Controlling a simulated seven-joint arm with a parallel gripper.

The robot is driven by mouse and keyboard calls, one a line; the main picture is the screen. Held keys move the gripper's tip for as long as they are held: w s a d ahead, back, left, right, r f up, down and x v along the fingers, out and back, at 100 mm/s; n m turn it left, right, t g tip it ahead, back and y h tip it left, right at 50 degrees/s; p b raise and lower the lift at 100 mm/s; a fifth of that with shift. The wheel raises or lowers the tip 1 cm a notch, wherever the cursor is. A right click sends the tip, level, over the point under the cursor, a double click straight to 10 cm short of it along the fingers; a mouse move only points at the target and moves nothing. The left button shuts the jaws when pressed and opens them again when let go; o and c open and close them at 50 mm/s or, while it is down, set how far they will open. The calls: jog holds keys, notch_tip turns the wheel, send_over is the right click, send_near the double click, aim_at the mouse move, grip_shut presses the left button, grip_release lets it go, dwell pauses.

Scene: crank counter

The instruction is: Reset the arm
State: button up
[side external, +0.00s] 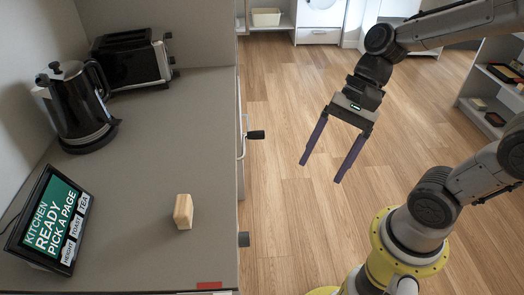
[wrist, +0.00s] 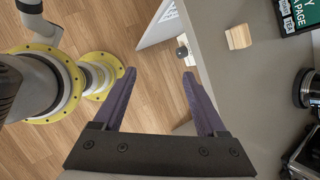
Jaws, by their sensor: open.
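My gripper (side external: 321,157) is open and empty in the side external view. It hangs over the wooden floor, to the right of the counter (side external: 150,140), with its two purple fingers apart. In the wrist view my gripper (wrist: 158,72) also shows open, with nothing between the fingers. My arm stands at the right on a yellow-ringed base.
A wooden block (side external: 184,211) stands on the counter. A tablet (side external: 48,222), a black kettle (side external: 80,105) and a toaster (side external: 130,60) stand at the left. A dark knob (side external: 256,135) and another knob (side external: 243,239) stick out from the counter's front. Floor around the gripper is clear.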

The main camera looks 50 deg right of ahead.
jog(key=s+d+r+n+t+h, duration=0.1)
jog(key=d+n+t+h, duration=0.1)
jog(key=n, duration=0.5)
jog(key=s+d+r+n+t+h, duration=0.2)
jog(key=d+n+h, duration=0.2)
jog(key=d+n, duration=0.2)
jog(key=shift+s+d+r+n+t, duration=0.3)
jog(key=shift+d+n, duration=0.1)
jog(key=shift+d, duration=0.15)
